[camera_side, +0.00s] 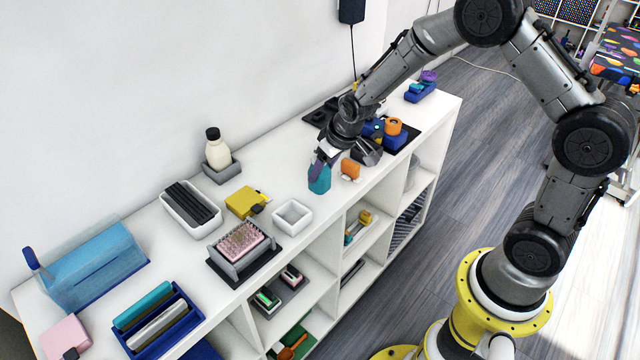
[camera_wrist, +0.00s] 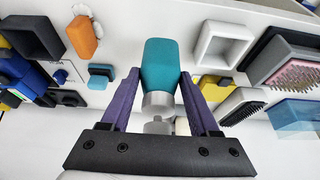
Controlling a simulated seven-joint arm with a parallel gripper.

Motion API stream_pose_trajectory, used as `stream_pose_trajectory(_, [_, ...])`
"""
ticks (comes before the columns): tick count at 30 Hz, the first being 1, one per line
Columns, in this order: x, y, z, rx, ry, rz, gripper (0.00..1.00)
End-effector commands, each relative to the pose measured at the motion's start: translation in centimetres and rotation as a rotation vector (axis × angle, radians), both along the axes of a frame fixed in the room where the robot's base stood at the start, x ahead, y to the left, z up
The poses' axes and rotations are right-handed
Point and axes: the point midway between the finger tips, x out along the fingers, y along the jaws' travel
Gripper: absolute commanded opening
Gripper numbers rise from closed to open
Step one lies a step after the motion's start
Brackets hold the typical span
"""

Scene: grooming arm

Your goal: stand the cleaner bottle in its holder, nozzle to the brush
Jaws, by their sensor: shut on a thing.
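The teal cleaner bottle (camera_side: 319,181) is held over the shelf top, left of a small orange thing; I cannot tell whether it touches the surface. In the wrist view the bottle (camera_wrist: 160,66) lies between the purple fingers, with a grey collar and nozzle end towards my palm. My gripper (camera_side: 322,162) is shut on it (camera_wrist: 158,88). A dark square open holder (camera_side: 368,152) stands to the right; it looks empty in the wrist view (camera_wrist: 13,38). The pink-bristled brush (camera_side: 240,240) sits in a grey holder at the left, bristles up.
A white square tray (camera_side: 280,226) is empty between brush and bottle. An orange item (camera_side: 350,168), a yellow block (camera_side: 243,200) and a cream bottle (camera_side: 217,152) in a grey box stand nearby. Blue and orange items (camera_side: 394,128) crowd the right. The shelf's front edge is close.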

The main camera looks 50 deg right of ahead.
Motion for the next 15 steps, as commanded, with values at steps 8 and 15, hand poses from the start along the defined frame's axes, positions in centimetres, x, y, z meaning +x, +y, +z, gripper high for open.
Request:
stream_pose_trajectory(8, [0.01, -0.01, 0.98, 0.0, -0.001, -0.001, 0.0])
stream_pose_trajectory(15, [0.0, -0.01, 1.1, 0.0, -0.001, -0.001, 0.0])
